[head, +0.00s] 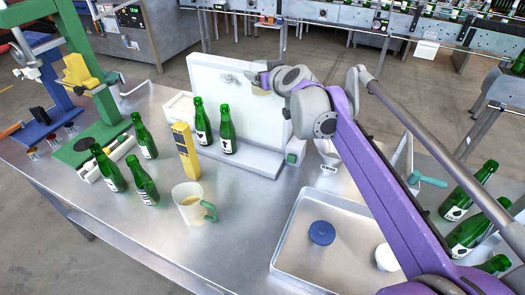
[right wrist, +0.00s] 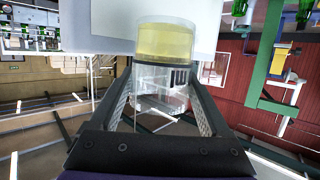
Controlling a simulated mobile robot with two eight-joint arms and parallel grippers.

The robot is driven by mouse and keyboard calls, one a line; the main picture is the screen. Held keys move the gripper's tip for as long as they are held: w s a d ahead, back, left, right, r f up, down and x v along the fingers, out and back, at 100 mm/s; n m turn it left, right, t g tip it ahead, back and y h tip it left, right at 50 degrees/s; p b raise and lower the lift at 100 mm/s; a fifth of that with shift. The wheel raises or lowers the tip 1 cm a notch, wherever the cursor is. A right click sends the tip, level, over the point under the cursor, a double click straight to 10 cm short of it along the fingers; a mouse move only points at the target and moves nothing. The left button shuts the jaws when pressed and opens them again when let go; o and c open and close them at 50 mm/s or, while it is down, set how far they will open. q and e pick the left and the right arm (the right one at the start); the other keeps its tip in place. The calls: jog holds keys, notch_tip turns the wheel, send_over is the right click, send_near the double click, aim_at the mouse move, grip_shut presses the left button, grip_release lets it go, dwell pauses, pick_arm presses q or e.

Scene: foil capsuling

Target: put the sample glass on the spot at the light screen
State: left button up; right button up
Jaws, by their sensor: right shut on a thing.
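The light screen (head: 215,75) is an upright white panel on a low base on the steel bench, with a faint dark smudge. My right gripper (head: 266,80) is in front of its upper right part. In the right wrist view, the gripper (right wrist: 163,105) is shut on the sample glass (right wrist: 166,42), a clear glass with pale yellow liquid. In the head view, only a small tan part of the glass (head: 262,91) seems to show beside the gripper. The glass is held above the base. The spot cannot be made out. My left gripper is not in view.
Two green bottles (head: 227,132) stand at the screen's base, beside a yellow device (head: 185,150). A mug (head: 190,205) stands in front. A metal tray (head: 288,240) holds a blue round item (head: 321,233). More bottles stand left, near the green press (head: 105,105).

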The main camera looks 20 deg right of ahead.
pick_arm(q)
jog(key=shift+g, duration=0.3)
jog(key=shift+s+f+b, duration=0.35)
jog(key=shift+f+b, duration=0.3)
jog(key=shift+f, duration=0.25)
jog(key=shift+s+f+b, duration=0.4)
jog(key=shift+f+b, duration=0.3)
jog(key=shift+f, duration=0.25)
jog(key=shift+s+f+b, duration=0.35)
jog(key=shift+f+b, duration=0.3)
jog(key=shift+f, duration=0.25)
pick_arm(e)
jog(key=shift+s+f, duration=0.15)
jog(key=shift+f, duration=13.4)
jog(key=shift+f, duration=0.1)
jog(key=o, duration=1.4)
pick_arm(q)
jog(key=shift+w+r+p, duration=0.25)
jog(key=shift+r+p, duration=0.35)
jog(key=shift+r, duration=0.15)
pick_arm(e)
jog(key=v, duration=1.2)
